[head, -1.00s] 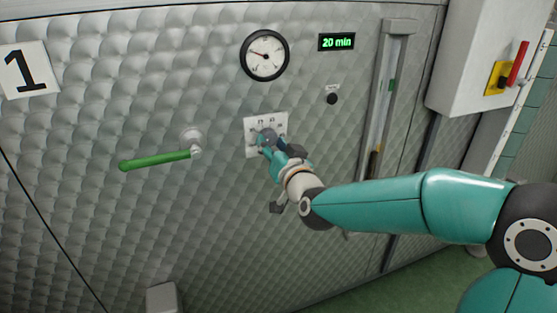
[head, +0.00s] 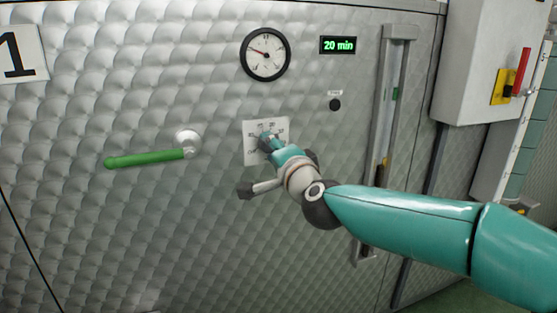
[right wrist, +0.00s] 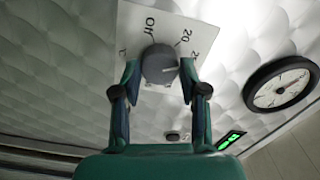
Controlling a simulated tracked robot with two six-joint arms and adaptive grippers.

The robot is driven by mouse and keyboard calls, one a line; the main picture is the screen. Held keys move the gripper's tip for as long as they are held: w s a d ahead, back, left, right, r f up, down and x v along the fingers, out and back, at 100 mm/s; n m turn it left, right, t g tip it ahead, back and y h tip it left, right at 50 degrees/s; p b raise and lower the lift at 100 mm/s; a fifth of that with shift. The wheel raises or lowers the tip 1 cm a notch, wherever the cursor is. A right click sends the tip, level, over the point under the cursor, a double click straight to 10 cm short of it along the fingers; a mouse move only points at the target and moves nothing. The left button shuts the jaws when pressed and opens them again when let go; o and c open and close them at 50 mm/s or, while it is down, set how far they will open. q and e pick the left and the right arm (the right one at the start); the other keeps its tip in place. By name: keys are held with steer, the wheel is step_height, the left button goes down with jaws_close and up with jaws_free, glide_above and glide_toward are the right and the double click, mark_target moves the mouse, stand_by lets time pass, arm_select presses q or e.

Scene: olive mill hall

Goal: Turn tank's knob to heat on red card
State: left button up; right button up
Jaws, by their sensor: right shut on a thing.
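The tank (head: 90,230) is a quilted silver wall with a white dial plate (head: 252,130) on it. The knob (right wrist: 160,64) is a round dark grey piece on that plate, with "Off" and "20" printed nearby in the right wrist view. I cannot read its setting surely. My right gripper (head: 268,142) is shut on the knob, and its two teal fingers (right wrist: 157,78) stand on either side of it in the right wrist view. It hides part of the plate in the head view. I see no red card. My left gripper is out of view.
A round gauge (head: 265,54) and a green "20 min" display (head: 338,45) sit above the plate. A green handle (head: 145,158) sticks out to the left. A black button (head: 335,104), a vertical sight glass (head: 391,100) and a switch box (head: 485,60) are to the right.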

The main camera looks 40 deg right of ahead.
steer(key=m+b, duration=0.2)
steer(key=m, duration=0.2)
steer(key=m+b, duration=0.2)
steer(key=m, duration=0.3)
steer(key=shift+d+f, duration=0.15)
steer(key=shift+d, duration=0.05)
steer(key=shift+m, duration=0.3)
steer(key=o, duration=1.1)
steer(key=shift+o, duration=0.2)
steer(key=shift+s+a, duration=0.1)
